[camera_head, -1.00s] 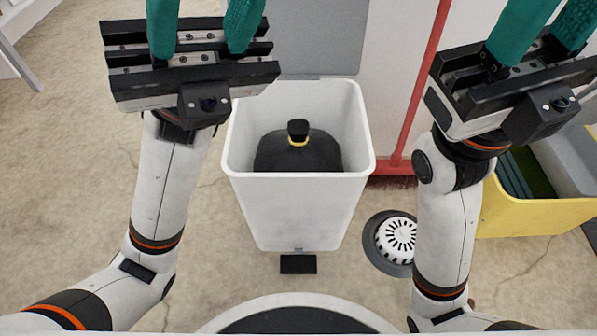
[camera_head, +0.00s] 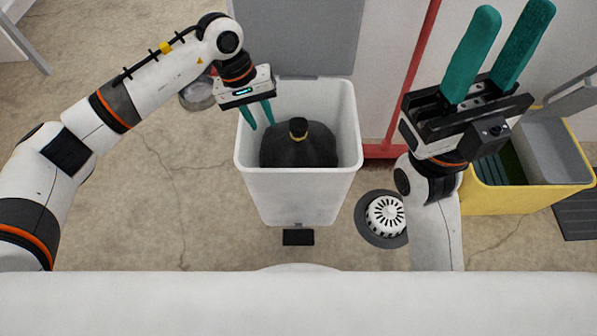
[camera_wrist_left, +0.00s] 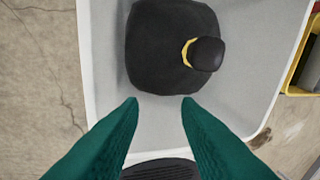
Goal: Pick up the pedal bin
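The pedal bin (camera_head: 300,195) is white and stands upright on the floor, with its grey lid (camera_head: 295,35) raised behind it and a black pedal (camera_head: 298,237) at its front foot. A black bag (camera_head: 285,153) with a yellow tie sits inside; it also shows in the left wrist view (camera_wrist_left: 160,50). My left gripper (camera_head: 261,125) is open and points down at the bin's left side, its fingers over the opening. In the left wrist view its fingertips (camera_wrist_left: 160,100) are apart with nothing gripped; contact with the rim is unclear. My right gripper (camera_head: 513,8) is open, empty and raised right of the bin.
A red broom (camera_head: 408,80) leans behind the bin's right side. A yellow bucket (camera_head: 530,195) stands at the right. A round drain with a white strainer (camera_head: 386,215) lies right of the pedal.

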